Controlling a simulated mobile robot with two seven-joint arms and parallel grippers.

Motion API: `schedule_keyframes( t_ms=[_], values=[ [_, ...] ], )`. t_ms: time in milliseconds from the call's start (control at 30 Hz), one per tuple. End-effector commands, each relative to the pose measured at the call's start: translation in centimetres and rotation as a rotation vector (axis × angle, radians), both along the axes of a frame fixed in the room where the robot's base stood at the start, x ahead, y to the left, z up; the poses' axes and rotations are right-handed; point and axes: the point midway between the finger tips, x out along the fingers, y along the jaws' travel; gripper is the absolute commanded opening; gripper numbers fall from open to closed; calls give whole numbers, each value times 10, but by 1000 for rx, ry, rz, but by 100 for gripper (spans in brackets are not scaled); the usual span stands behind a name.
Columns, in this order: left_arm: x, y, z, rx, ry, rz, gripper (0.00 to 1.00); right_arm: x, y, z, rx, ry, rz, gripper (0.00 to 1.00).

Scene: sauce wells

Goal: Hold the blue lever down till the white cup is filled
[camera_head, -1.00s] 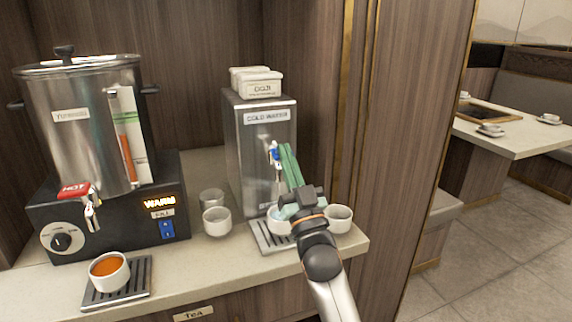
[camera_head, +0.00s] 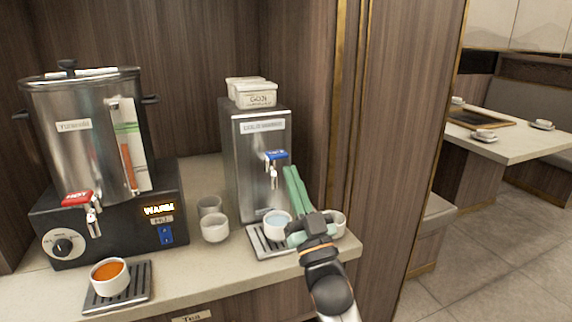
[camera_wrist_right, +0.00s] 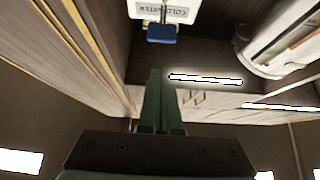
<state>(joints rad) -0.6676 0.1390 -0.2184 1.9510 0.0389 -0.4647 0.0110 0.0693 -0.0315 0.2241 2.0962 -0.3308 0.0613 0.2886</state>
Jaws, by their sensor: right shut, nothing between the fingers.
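The blue lever (camera_head: 276,155) is on the tap of the steel cold water dispenser (camera_head: 237,165) and sits raised, roughly level. It also shows in the right wrist view (camera_wrist_right: 162,34), beyond my fingertips. The white cup (camera_head: 277,225) stands on the drip tray (camera_head: 262,245) under the tap, with pale bluish water in it close to the rim. My right gripper (camera_head: 290,172), with green fingers, is shut and empty, to the right of the tap and apart from the lever. It shows in the right wrist view (camera_wrist_right: 157,75) too. My left gripper is not in view.
A wood panel (camera_head: 385,150) rises at the right.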

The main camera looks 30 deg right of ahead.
Motion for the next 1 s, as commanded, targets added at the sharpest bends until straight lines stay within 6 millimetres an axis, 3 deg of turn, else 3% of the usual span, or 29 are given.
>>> schedule_keyframes(
  t_ms=[100,300,900,1000],
  values=[
    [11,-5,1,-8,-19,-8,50,-15,4,-14,1,0,-1,0],
    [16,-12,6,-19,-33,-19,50,-27,6,-20,-1,-1,-1,0],
    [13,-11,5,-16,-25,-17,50,-28,7,-20,-1,0,-1,0],
    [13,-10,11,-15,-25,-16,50,-23,11,-31,5,50,14,0]
  ],
)
